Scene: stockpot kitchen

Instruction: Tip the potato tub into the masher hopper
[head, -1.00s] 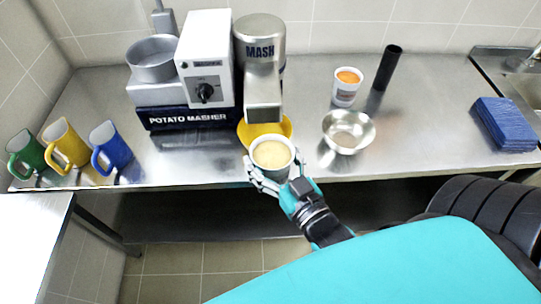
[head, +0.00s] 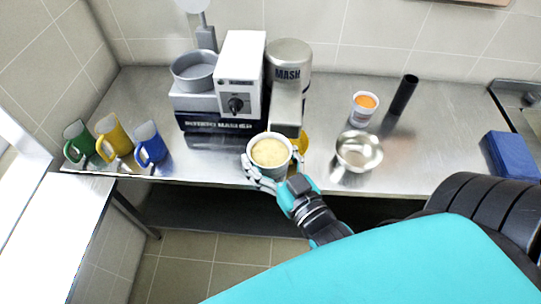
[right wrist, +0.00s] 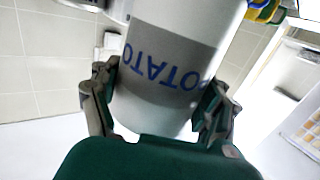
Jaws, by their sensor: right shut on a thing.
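The potato tub (head: 270,153) is a white round tub with pale yellow contents. My right gripper (head: 271,180) is shut around it and holds it upright at the counter's front edge, in front of the potato masher. In the right wrist view the tub's grey band reads POTATO (right wrist: 170,72), between the two fingers of the gripper (right wrist: 160,105). The masher (head: 240,75) is a white box with a dark knob on a dark base. Its grey round hopper (head: 195,72) sits at the upper left. The steel MASH cylinder and spout (head: 288,70) are on its right. My left gripper is out of view.
A yellow dish (head: 303,142) is partly hidden behind the tub. A steel bowl (head: 358,152), a cup with orange contents (head: 362,108) and a black cylinder (head: 403,95) stand to the right. Green, yellow (head: 114,137) and blue jugs stand left. Blue cloths (head: 510,155) lie far right.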

